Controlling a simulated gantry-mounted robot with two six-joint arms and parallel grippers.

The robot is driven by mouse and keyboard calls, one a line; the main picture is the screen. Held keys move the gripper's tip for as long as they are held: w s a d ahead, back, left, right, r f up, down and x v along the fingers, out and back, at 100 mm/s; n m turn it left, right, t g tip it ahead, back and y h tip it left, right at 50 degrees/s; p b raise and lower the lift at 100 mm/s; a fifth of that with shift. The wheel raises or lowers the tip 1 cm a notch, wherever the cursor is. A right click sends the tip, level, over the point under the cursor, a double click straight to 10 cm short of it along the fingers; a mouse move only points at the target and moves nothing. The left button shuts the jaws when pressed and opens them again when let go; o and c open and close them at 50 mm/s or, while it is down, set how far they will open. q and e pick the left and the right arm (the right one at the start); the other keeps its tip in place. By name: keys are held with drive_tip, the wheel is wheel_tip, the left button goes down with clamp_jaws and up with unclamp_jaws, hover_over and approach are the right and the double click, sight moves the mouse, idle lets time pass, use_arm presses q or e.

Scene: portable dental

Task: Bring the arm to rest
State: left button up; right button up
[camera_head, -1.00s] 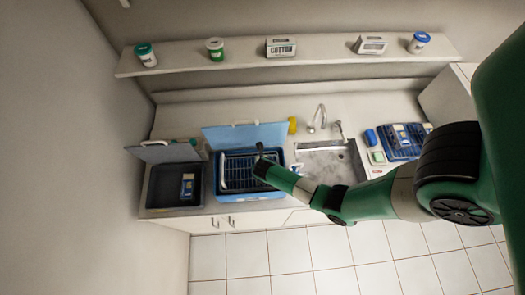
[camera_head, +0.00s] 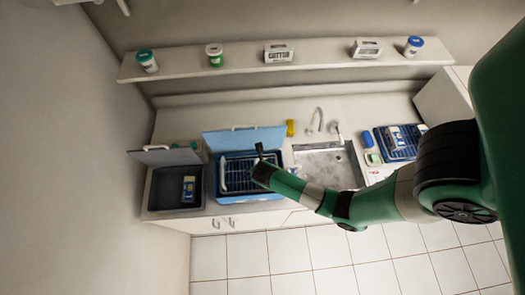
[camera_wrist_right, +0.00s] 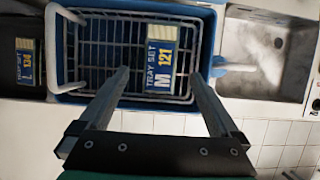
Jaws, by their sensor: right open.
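My right arm (camera_head: 375,205) is green and reaches in from the right over the counter in the head view. My right gripper (camera_head: 260,152) is above the blue box (camera_head: 221,196) with the open lid. In the right wrist view my right gripper (camera_wrist_right: 158,77) has its two fingers wide apart, with nothing between them. Beyond the fingers a pack marked TRAY SET M 121 (camera_wrist_right: 161,58) lies in a white wire basket (camera_wrist_right: 100,98) inside the blue box (camera_wrist_right: 68,85). I cannot see my left gripper.
A dark box (camera_head: 160,188) with a raised lid holds a pack (camera_head: 188,189) at left. A sink (camera_head: 325,168) with a tap is right of the blue box. A blue rack (camera_head: 398,144) stands further right. A shelf (camera_head: 240,64) with tubs and cartons runs above. Tiled floor (camera_head: 250,253) is clear.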

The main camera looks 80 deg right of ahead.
drive_tip(key=v, duration=0.3)
drive_tip(key=shift+r, duration=0.1)
idle(0.4)
